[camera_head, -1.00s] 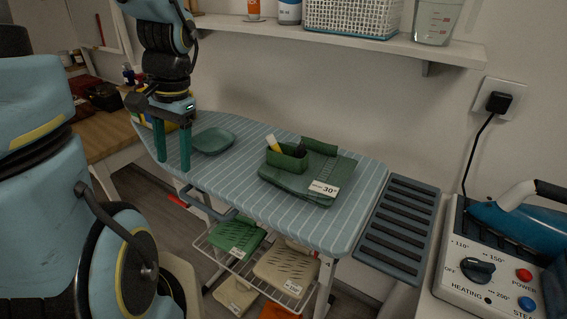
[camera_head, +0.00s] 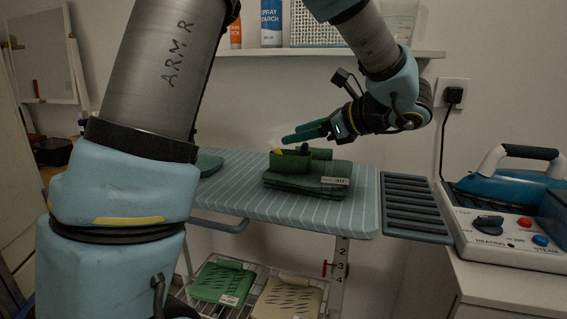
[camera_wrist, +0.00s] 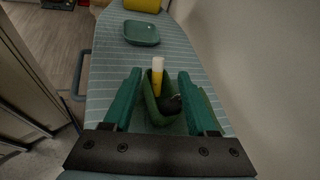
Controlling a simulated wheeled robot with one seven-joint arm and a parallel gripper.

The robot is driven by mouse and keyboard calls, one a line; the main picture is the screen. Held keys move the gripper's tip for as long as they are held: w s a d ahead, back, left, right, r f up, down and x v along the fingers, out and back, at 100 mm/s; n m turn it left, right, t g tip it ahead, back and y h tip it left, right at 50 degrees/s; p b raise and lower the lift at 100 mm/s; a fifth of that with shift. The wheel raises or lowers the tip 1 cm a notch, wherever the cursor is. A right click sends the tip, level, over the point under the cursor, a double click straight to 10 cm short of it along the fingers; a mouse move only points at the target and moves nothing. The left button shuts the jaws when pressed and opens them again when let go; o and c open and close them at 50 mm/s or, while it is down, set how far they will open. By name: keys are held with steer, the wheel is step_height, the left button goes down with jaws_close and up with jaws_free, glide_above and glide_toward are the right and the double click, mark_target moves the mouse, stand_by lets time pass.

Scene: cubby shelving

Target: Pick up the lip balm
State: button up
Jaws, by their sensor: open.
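The lip balm looks like a yellow tube with a whitish cap (camera_wrist: 157,78). It stands tilted in a small green open box (camera_wrist: 149,108), beside a dark object (camera_wrist: 172,103). In the head view only a bit of its yellow (camera_head: 277,151) shows above the box (camera_head: 289,163). My gripper (camera_head: 291,133) is open and empty, its teal fingers reaching left just above the box. In the wrist view the fingers (camera_wrist: 160,74) appear on either side of the box and the tube, without visible contact.
A teal dish (camera_wrist: 141,33) lies farther along the board. A wall shelf (camera_head: 300,52) with bottles and a basket is above. A steam iron station (camera_head: 510,215) stands right.

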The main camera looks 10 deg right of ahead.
mark_target(275, 143)
steer(key=x, duration=0.5)
steer(key=p+x, duration=0.1)
steer(key=x, duration=0.2)
steer(key=shift+f, duration=0.45)
steer(key=shift+c, duration=0.4)
jaws_close()
